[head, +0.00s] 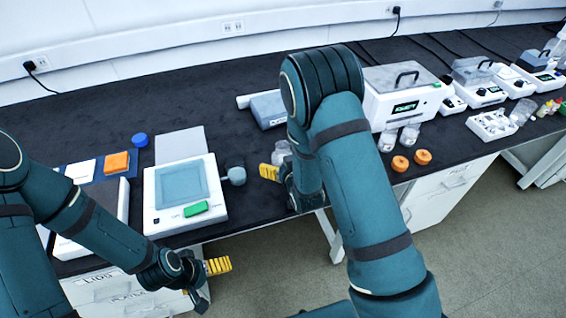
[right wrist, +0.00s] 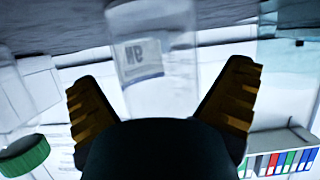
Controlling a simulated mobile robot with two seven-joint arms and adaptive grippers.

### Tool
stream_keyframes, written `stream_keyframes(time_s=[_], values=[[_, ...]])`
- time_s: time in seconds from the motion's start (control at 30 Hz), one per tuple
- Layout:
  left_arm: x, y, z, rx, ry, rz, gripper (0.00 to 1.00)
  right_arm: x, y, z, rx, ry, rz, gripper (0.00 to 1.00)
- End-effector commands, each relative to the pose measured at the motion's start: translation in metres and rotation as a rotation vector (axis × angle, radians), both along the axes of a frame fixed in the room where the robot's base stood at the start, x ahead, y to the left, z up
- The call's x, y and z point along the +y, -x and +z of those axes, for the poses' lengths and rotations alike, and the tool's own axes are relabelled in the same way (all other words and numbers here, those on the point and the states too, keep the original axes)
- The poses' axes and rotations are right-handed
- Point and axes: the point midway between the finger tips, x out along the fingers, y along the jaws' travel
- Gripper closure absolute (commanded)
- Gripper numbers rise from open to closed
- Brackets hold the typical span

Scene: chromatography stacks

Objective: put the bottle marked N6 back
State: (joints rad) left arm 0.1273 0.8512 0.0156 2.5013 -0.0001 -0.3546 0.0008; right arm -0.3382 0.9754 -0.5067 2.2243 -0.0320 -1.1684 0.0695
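The bottle marked N6 (right wrist: 135,85) is clear with a white label, and it shows upside down in the right wrist view. It stands between the spread fingers of my right gripper (right wrist: 160,95), with gaps visible at its sides. In the head view a clear bottle (head: 281,151) shows behind my right gripper (head: 272,174), partly hidden by my arm. My left gripper (head: 217,267) is off the bench's front edge, low on the left; nothing is seen in it, and its opening cannot be made out.
A balance-like device (head: 160,215) and grey stirrer (head: 236,175) stand left of my right gripper. A white instrument (head: 400,98) stands to the right, with clear bottles (head: 409,136) and orange caps (head: 400,163) before it. A green-capped thing (right wrist: 25,155) shows at the wrist view's edge.

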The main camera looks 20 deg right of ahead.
Motion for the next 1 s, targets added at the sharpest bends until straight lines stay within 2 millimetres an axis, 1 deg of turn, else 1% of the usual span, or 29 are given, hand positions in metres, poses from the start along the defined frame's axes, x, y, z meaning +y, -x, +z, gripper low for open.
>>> stream_keyframes(time_s=[0.13,0.23,0.27,0.37,0.7,0.8,1.0], values=[[0.000,0.000,0.001,0.000,0.000,0.000,0.00,0.000,0.000,0.001,0.000,0.000,0.000,0.00],[0.000,0.001,0.006,0.002,0.000,-0.001,0.00,0.000,0.000,0.005,0.000,0.001,0.000,0.00],[0.000,0.001,0.006,0.002,0.000,-0.001,0.00,0.000,0.003,0.006,0.001,0.000,0.000,0.00],[0.000,0.001,0.007,0.003,0.000,0.000,0.00,-0.001,0.018,0.012,0.001,-0.001,-0.002,0.00],[0.000,0.003,0.013,0.006,0.001,-0.001,0.00,-0.004,0.088,0.039,0.003,-0.001,-0.002,0.00],[0.000,0.004,0.030,0.010,0.001,-0.002,0.00,-0.004,0.096,0.045,0.005,0.001,-0.001,0.00],[-0.001,0.006,0.042,0.014,0.003,-0.002,0.00,-0.004,0.108,0.048,0.003,0.000,-0.001,0.00]])
